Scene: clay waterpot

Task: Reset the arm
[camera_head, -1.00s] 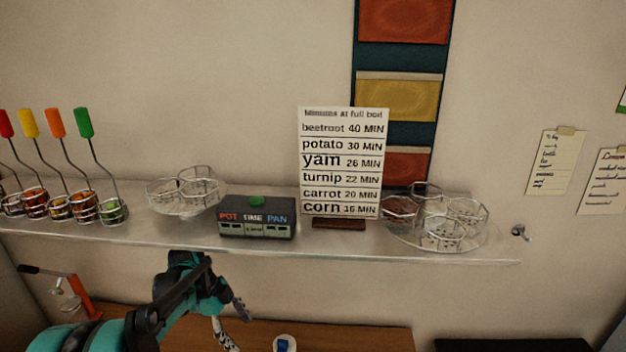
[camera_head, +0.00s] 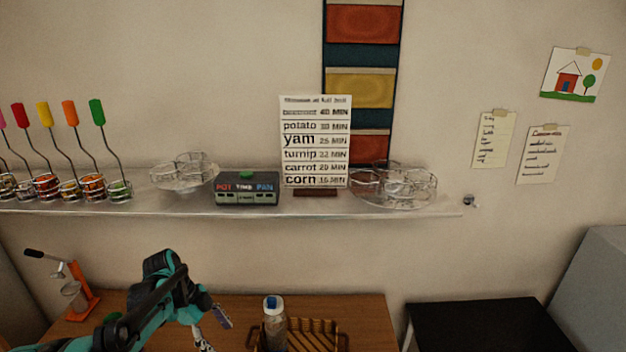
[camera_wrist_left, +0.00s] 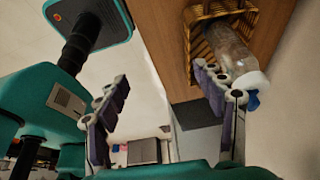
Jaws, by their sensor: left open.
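My left arm comes in from the lower left in the head view. Its gripper (camera_head: 212,331) hangs over the wooden counter, left of a clear bottle with a blue and white cap (camera_head: 273,325). In the left wrist view the gripper (camera_wrist_left: 166,100) has its two fingers wide apart with nothing between them. The bottle (camera_wrist_left: 225,50) shows there behind the right finger, and I cannot tell whether they touch. My right gripper is not in either view.
A shelf (camera_head: 240,212) above holds a timer box (camera_head: 246,190), a cooking-time sign (camera_head: 315,142), wire racks (camera_head: 395,185) and several colour-handled baskets. An orange press (camera_head: 83,289) stands left; a black surface (camera_head: 480,325) lies right.

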